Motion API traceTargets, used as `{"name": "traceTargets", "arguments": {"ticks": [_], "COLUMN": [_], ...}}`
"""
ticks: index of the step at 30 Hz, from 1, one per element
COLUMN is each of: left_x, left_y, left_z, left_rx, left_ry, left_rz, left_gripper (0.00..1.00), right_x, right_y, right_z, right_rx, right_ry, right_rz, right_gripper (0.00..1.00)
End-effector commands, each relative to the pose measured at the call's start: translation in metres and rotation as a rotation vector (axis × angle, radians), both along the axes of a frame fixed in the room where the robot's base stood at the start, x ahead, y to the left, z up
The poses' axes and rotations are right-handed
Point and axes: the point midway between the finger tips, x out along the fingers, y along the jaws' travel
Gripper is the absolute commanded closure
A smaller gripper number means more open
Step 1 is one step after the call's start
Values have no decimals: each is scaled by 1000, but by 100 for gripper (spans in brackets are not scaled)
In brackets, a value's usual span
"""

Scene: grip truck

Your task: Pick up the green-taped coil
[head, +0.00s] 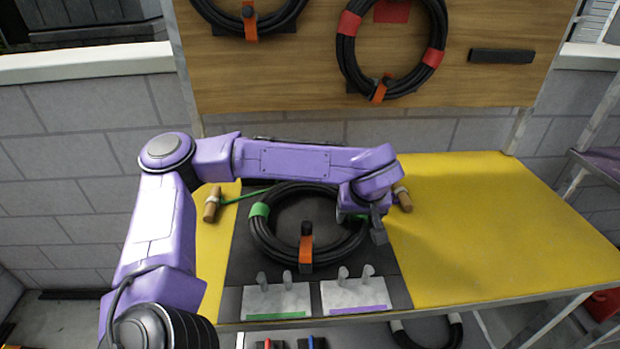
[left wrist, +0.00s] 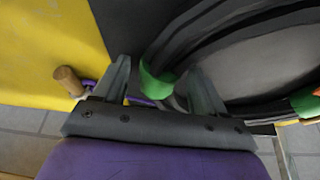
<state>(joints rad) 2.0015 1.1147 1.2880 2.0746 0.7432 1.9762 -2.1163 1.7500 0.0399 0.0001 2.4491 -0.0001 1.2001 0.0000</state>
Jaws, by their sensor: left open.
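The green-taped coil (head: 262,240) is a black cable loop lying on a dark mat (head: 240,270) on the yellow table. It has green tape at its left and right sides and an orange strap at its front. My left gripper (head: 362,222) is over the coil's right side, partly hiding that stretch. In the left wrist view, the left gripper (left wrist: 158,68) is open, with one finger on each side of a green-taped stretch of the coil (left wrist: 158,82). Whether the fingers touch it is unclear. My right gripper is not in view.
Wooden-handled pieces (head: 212,205) flank the coil, one with a green cord. Two hooked plates, green-striped (head: 275,300) and purple-striped (head: 355,295), sit in front. A red-taped coil (head: 345,50) hangs on the wooden board (head: 300,80). The table's right side (head: 500,230) is clear.

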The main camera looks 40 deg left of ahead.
Motion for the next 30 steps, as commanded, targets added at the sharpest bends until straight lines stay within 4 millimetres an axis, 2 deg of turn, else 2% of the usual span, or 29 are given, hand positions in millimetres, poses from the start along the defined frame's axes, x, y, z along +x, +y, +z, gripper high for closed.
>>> {"name": "traceTargets", "arguments": {"ticks": [4, 9, 11, 23, 30], "left_x": [-1, -1, -1, 0, 0], "left_y": [0, 0, 0, 0, 0], "left_z": [-1, -1, -1, 5, 28], "left_rx": [0, 0, 0, 1, 1], "left_ry": [3, 3, 3, -3, -5], "left_rz": [2, 2, 2, 1, 1], "left_gripper": [29, 84, 100, 100, 100], "right_x": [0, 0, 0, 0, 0], "right_y": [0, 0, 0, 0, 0], "right_z": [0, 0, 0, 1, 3], "right_rx": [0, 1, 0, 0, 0], "right_ry": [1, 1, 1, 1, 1], "right_rz": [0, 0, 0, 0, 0], "right_gripper": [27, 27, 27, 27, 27]}}
